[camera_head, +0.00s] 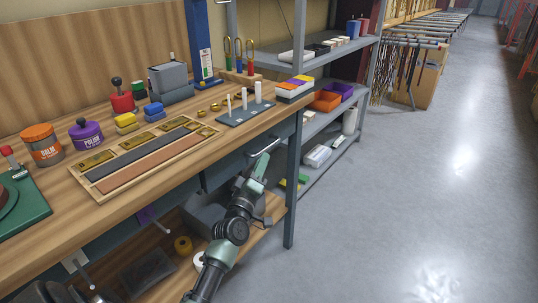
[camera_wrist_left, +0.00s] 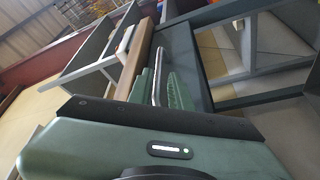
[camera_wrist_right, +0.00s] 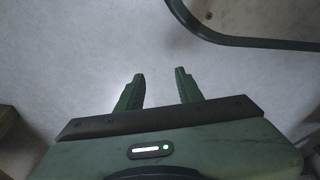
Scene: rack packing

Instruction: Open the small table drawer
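The small drawer's handle (camera_head: 264,148) is a silver bar under the right end of the workbench top, on the dark frame. My left gripper (camera_head: 257,165) is at this handle. In the left wrist view the handle (camera_wrist_left: 157,77) runs between the two green fingers of my left gripper (camera_wrist_left: 158,88), which sit close on both sides and appear shut on it. The drawer's inside is not visible, and I cannot tell whether it stands open. My right gripper (camera_wrist_right: 160,88) shows in the right wrist view, open and empty above the grey floor.
The workbench (camera_head: 60,215) carries tins, a wooden tray (camera_head: 150,160) and a grey peg plate (camera_head: 245,112) near its front edge. A bench leg (camera_head: 291,195) stands right of my left arm. A grey shelf rack (camera_head: 330,57) stands behind. The floor (camera_head: 410,200) at right is clear.

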